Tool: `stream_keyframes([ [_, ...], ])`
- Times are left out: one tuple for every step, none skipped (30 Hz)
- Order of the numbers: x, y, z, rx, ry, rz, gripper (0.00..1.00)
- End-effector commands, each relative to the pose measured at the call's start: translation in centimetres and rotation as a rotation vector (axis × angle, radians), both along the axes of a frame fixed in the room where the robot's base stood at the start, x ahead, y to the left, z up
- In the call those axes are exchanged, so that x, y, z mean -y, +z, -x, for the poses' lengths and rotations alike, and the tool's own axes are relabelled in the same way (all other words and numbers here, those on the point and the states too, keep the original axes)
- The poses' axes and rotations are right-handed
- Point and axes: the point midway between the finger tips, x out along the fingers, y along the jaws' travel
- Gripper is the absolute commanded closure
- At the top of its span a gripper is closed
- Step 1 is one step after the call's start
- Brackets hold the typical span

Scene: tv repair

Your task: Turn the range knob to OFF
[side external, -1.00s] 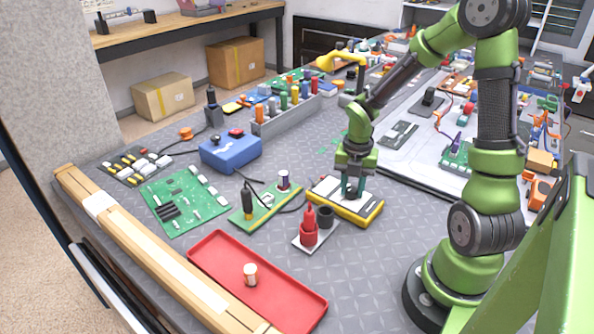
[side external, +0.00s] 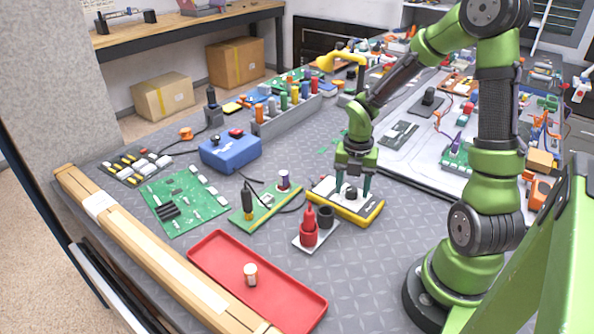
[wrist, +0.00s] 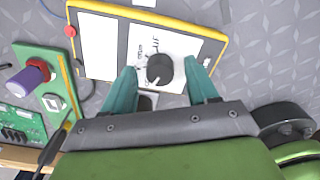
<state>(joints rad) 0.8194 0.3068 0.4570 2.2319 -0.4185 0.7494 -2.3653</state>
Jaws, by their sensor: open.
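The range knob (wrist: 159,68) is a dark round dial on the white face of a yellow-edged meter (side external: 369,216). Small markings lie beside the knob, too small to read; which setting it points to I cannot tell. The knob also shows in the side external view (side external: 351,193). My gripper (side external: 352,194) is above the meter, pointing down. In the wrist view my gripper (wrist: 162,80) is open, with one teal finger on each side of the knob. Gaps show between the fingers and the knob.
A red probe holder (side external: 309,232) and a green board (side external: 265,208) with a capacitor stand left of the meter. A red tray (side external: 297,300) holding a small cylinder lies in front. A blue box (side external: 230,153) stands further back. Bare mat lies right of the meter.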

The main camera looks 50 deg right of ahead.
Motion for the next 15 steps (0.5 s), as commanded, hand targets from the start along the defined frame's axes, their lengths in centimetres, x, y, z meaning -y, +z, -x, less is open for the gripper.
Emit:
stream_keyframes([
  [0.1, 0.5, -0.1, 0.003, -0.001, 0.003, 0.42],
  [0.1, 0.8, -0.1, 0.004, -0.002, 0.004, 0.42],
  [0.1, 1.4, -0.1, 0.004, -0.001, 0.005, 0.42],
  [0.1, 2.0, -0.1, 0.005, -0.003, 0.005, 0.42],
  [0.1, 2.6, -0.1, 0.005, -0.003, 0.004, 0.42],
  [0.1, 3.5, -0.1, 0.007, -0.004, 0.006, 0.42],
  [0.2, 4.2, -0.1, 0.008, -0.004, 0.008, 0.42],
  [0.2, 4.9, -0.1, 0.007, -0.003, 0.007, 0.42],
  [0.1, 5.9, -0.1, 0.008, -0.003, 0.006, 0.42],
  [0.1, 6.7, -0.2, 0.008, -0.003, 0.006, 0.42],
  [0.1, 7.5, -0.1, 0.007, -0.003, 0.007, 0.42],
  [0.1, 8.5, -0.1, 0.008, -0.002, 0.006, 0.42],
  [0.1, 9.2, -0.1, 0.008, -0.002, 0.005, 0.42],
  [0.1, 9.9, -0.1, 0.007, -0.002, 0.006, 0.42],
  [0.1, 10.9, -0.1, 0.007, -0.001, 0.006, 0.42],
])
